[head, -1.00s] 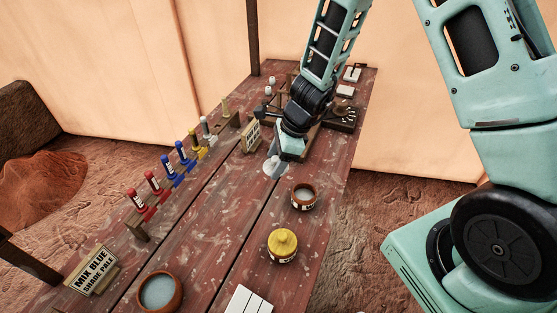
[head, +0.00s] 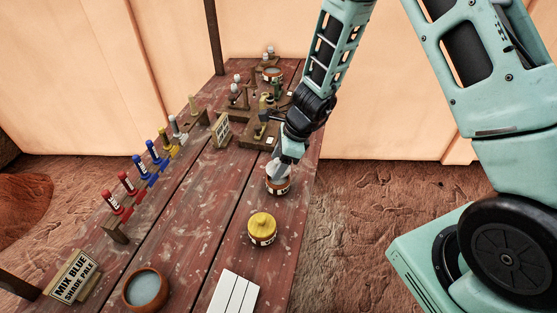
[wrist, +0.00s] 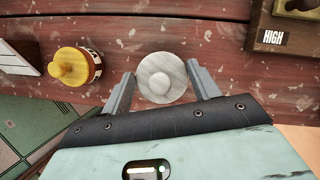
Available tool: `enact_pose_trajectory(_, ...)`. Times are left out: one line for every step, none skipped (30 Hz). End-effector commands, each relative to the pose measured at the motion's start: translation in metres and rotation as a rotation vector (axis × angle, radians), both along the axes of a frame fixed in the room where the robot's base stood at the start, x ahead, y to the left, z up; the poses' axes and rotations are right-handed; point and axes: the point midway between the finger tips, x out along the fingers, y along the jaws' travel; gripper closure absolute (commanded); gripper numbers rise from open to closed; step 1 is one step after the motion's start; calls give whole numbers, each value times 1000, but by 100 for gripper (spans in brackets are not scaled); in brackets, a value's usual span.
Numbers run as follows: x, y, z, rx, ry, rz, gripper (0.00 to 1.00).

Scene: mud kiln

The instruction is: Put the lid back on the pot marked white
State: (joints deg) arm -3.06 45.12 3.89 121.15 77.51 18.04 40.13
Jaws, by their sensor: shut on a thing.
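My gripper (head: 283,163) is shut on a pale grey-white round lid (wrist: 162,76), which shows between the two fingers in the wrist view. In the head view the lid (head: 279,171) is over the mouth of a brown pot with a white label (head: 278,188). I cannot tell whether the lid rests on the rim or is slightly above it. The wrist view shows the lid from above, and the pot is hidden beneath it.
A yellow-lidded pot (head: 262,229) stands nearer on the table, left of the gripper in the wrist view (wrist: 75,66). A bowl of pale liquid (head: 147,290), white tiles (head: 233,294) and a row of coloured tubes (head: 147,165) are nearby. Wooden stands (head: 258,134) lie beyond.

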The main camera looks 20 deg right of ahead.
Motion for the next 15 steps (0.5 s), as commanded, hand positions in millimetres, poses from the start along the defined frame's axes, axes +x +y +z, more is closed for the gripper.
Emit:
enact_pose_trajectory(0, 0, -10, 0, 0, 0, 61)
enact_pose_trajectory(0, 0, -12, 0, 0, 0, 61)
enact_pose_trajectory(0, 0, -15, 0, 0, 0, 61)
enact_pose_trajectory(0, 0, -16, 1, 0, 0, 61)
enact_pose_trajectory(0, 0, -17, 1, 0, 0, 61)
enact_pose_trajectory(0, 0, -18, 1, -1, 0, 61)
enact_pose_trajectory(0, 0, -18, 1, -1, 0, 61)
enact_pose_trajectory(0, 0, -18, 1, -1, 0, 61)
enact_pose_trajectory(0, 0, -17, 1, -1, 0, 61)
enact_pose_trajectory(0, 0, -17, 1, -1, 0, 61)
enact_pose_trajectory(0, 0, -17, 1, 0, 0, 61)
enact_pose_trajectory(0, 0, -17, 1, 0, 0, 61)
enact_pose_trajectory(0, 0, -17, 1, 0, 0, 61)
enact_pose_trajectory(0, 0, -17, 0, 0, 0, 61)
enact_pose_trajectory(0, 0, -17, 0, 0, 0, 61)
